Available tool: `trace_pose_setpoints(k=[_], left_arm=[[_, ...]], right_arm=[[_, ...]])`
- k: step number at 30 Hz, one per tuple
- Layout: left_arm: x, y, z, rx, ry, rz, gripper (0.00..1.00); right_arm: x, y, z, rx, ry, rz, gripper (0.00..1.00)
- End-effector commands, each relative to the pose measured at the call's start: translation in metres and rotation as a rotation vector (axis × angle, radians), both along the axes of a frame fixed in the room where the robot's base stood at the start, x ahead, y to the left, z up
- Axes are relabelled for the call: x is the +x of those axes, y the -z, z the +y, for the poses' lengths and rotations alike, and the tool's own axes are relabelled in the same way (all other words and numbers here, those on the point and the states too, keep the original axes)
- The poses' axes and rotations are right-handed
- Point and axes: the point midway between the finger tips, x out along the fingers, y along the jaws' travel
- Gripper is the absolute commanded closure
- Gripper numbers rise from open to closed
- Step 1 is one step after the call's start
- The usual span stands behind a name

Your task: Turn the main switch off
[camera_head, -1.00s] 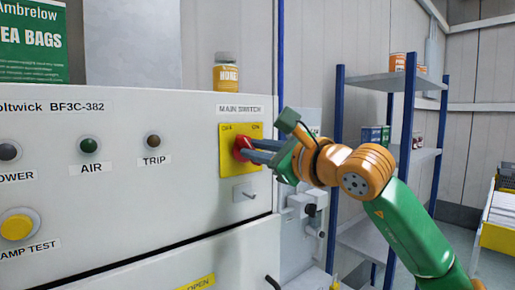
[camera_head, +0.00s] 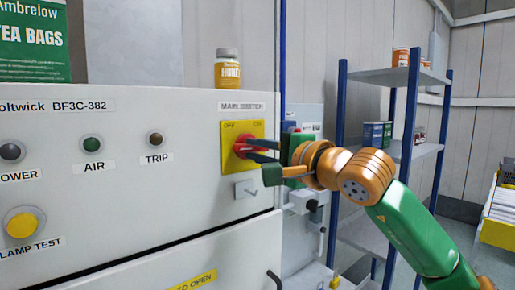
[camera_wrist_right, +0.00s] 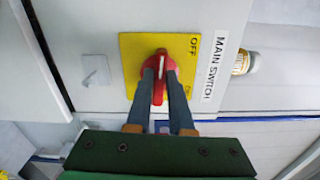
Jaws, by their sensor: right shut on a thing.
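The main switch is a red knob (camera_head: 242,147) on a yellow plate (camera_head: 229,130) marked OFF at left and ON at right, under the MAIN SWITCH label (camera_head: 241,106). My right gripper (camera_head: 258,150) comes in from the right with its fingers at the knob. In the wrist view my right gripper (camera_wrist_right: 160,88) has one finger on each side of the red knob's handle (camera_wrist_right: 158,92), shut on it. There the handle lies between the fingers, in line with them. My left gripper is not in view.
A small latch (camera_head: 247,188) sits just below the plate. A honey jar (camera_head: 227,70) stands on the cabinet top. Lamps and a yellow LAMP TEST button (camera_head: 21,225) are at left. Blue-posted shelving (camera_head: 375,76) stands behind my right arm.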

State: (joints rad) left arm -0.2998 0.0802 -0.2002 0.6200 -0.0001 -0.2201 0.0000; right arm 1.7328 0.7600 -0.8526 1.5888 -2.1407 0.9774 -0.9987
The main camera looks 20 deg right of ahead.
Motion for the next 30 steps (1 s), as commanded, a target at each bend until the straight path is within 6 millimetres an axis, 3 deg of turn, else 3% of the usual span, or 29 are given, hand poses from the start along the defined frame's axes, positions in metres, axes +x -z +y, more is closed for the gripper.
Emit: trace_pose_setpoints(k=[23, 24, 27, 30], left_arm=[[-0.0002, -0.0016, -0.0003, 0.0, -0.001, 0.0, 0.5], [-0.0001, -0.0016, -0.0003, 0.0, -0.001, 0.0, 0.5], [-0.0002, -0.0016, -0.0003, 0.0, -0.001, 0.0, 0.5], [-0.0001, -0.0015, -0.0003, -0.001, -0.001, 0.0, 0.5]], right_arm=[[-0.0002, -0.0009, -0.0003, -0.091, 0.0, -0.038, 1.0], [-0.0002, -0.0009, -0.0003, -0.091, 0.0, -0.038, 0.77], [-0.0002, -0.0007, -0.0002, -0.091, 0.0, -0.037, 0.5], [-0.0001, -0.0003, -0.0002, -0.091, 0.0, -0.036, 0.5]])
